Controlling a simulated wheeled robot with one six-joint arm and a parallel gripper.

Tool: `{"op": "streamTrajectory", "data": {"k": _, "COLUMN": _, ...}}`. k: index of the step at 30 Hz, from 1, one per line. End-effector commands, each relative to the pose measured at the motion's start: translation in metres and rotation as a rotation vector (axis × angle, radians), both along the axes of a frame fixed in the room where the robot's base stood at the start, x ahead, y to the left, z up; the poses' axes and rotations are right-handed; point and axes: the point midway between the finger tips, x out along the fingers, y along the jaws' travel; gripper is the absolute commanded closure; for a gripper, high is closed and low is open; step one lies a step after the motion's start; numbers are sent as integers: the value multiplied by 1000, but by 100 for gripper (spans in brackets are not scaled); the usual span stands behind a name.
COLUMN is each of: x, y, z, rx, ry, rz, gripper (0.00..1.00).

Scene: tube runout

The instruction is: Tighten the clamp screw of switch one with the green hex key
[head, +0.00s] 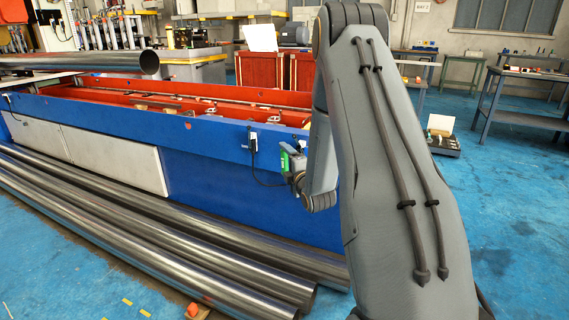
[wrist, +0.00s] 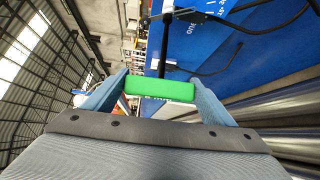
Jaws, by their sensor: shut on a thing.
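The green hex key (wrist: 160,88) shows its green handle across my gripper (wrist: 158,92) in the wrist view; the two fingers are shut on it. A thin dark bar runs up from the handle there and looks like its shaft. In the head view the green handle (head: 284,161) shows at my gripper (head: 291,167), beside the blue wall. Switch one (head: 252,141) is a small dark box on that wall, left of my gripper. In the wrist view a dark switch body (wrist: 190,16) lies by the "one" label. The clamp screw is too small to make out.
The blue machine trough (head: 200,125) has a red inside and a black cable (head: 262,178) hanging on its face. Long steel tubes (head: 150,225) lie on the floor along it. My arm covers the trough's right end. A bench (head: 520,95) stands far right.

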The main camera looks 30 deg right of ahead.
Motion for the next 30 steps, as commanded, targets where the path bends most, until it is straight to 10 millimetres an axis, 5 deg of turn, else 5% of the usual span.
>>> {"op": "streamTrajectory", "data": {"k": 30, "x": -3, "y": 4, "z": 0, "rx": 0, "ry": -1, "rz": 0, "gripper": 49}}
